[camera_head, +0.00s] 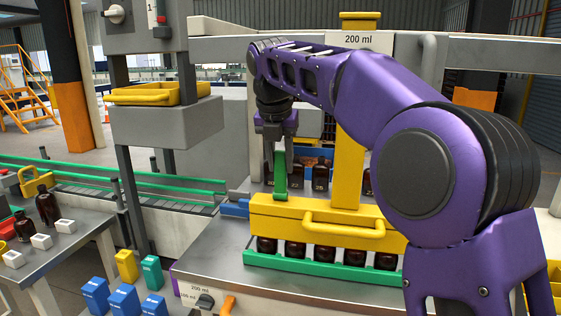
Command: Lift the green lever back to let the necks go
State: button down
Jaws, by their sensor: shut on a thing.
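The green lever (280,174) stands upright at the left end of the yellow clamp bar (320,217). My gripper (278,148) reaches down from above and is shut on the top part of the lever. Several amber bottles (326,253) stand in a row under the yellow bar, with their necks hidden behind it. A green rail (318,271) runs along the front of their bases. More amber bottles (320,178) stand behind the bar, partly hidden by my arm and the yellow post.
A yellow post (349,170) with a "200 ml" sign (357,39) rises behind the bar, close to my arm. A yellow handle (344,224) sticks out of the bar's front. A side table (60,245) at left holds dark bottles and white blocks. Blue boxes (95,295) stand at front left.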

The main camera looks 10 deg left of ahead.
jog(key=shift+f, duration=0.15)
jog(key=c, duration=0.6)
grip_release()
jog(key=shift+w, duration=0.15)
jog(key=shift+o, duration=0.2)
jog(key=v, duration=1.2)
